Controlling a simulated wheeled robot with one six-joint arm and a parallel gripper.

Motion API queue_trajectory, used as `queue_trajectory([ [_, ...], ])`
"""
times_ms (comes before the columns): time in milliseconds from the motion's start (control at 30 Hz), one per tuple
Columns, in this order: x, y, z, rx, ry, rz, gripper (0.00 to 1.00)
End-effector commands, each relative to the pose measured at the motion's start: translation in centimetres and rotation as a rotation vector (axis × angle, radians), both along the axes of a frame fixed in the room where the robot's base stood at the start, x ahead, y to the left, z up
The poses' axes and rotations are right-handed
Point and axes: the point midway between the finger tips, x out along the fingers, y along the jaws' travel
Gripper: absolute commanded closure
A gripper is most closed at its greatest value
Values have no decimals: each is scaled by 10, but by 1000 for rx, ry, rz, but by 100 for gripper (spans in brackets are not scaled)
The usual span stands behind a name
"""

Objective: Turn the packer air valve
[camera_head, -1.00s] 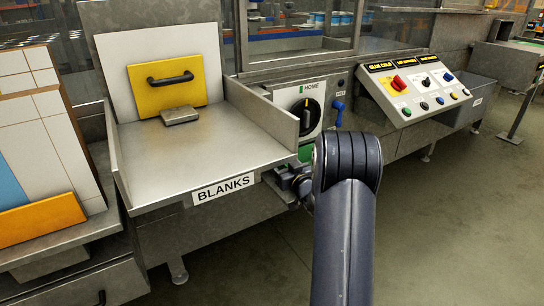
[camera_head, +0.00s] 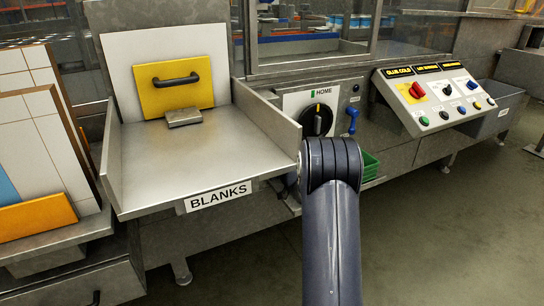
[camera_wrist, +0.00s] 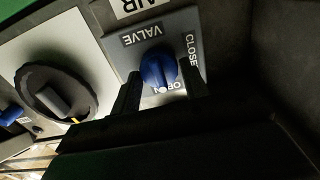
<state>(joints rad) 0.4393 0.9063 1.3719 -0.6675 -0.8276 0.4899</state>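The packer air valve is a blue knob (camera_wrist: 159,69) on a grey plate (camera_wrist: 128,60) marked VALVE, OPEN and CLOSE, seen in the wrist view. My gripper (camera_wrist: 160,84) reaches up from the bottom of that view, with one dark finger on each side of the knob. The fingers look spread, with narrow gaps beside the knob; contact cannot be made out. In the head view the valve and my gripper are hidden behind my arm and the blanks tray.
A black HOME dial (camera_head: 316,119) and a blue lever (camera_head: 352,119) are on the machine front. The BLANKS tray (camera_head: 185,165) stands left of my arm. Floor at right is clear.

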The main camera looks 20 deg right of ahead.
Motion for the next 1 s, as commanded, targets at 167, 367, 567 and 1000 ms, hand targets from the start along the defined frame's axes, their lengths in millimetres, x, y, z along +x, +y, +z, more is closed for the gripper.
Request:
queue_trajectory([
  [167, 0, 0, 0, 0, 0, 0, 72],
  [367, 0, 0, 0, 0, 0, 0, 84],
  [567, 0, 0, -1, -23, -2, 0, 84],
  [1000, 0, 1, -5, -308, -12, -1, 84],
])
